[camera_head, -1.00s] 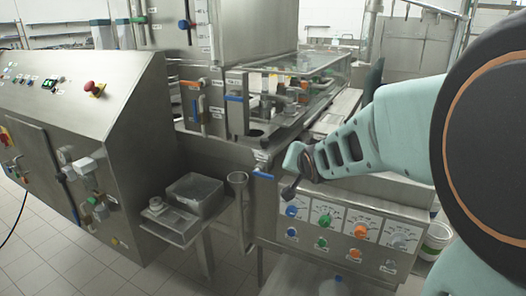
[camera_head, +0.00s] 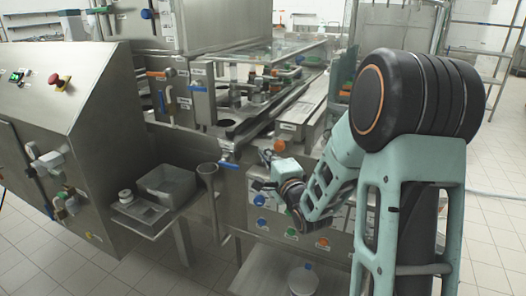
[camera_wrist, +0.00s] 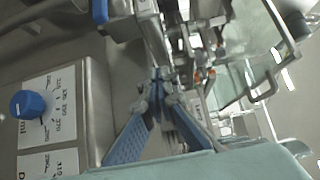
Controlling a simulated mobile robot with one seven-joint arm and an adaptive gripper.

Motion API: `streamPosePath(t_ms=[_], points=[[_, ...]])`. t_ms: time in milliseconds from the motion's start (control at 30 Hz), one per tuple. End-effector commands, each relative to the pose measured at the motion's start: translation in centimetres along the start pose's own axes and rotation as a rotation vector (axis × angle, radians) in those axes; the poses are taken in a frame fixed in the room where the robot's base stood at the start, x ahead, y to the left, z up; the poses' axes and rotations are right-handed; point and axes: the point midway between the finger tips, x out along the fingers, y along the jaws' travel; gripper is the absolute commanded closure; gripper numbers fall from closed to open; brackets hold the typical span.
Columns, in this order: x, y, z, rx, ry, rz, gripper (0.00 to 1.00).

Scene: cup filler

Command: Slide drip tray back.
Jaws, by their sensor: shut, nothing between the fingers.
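I cannot tell for certain which part is the drip tray. A long dark metal channel (camera_head: 268,118) runs along the filler's bench below the nozzles in the head view, and it may be the tray. My gripper's blue fingers meet at their tips (camera_wrist: 158,78) in the wrist view, shut with nothing held. They point at the bench's metal side, past the dial panel (camera_wrist: 50,115). In the head view my arm reaches in from the right, with its end in front of the bench. The fingers themselves are mostly hidden there.
A blue-handled valve (camera_head: 228,164) juts from the bench front. A grey bin (camera_head: 166,184) stands on a small side shelf at left. The sloped control cabinet (camera_head: 70,100) fills the far left. Open floor lies at right.

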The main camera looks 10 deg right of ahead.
Motion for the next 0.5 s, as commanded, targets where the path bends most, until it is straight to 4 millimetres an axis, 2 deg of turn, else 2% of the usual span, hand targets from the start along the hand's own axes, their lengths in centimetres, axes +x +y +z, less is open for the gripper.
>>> streamPosePath(t_ms=[300,500], points=[[5.5,0.1,0.1,-0.002,-0.001,0.000,1.00],[7.6,0.1,0.0,-0.003,0.001,0.002,1.00]])
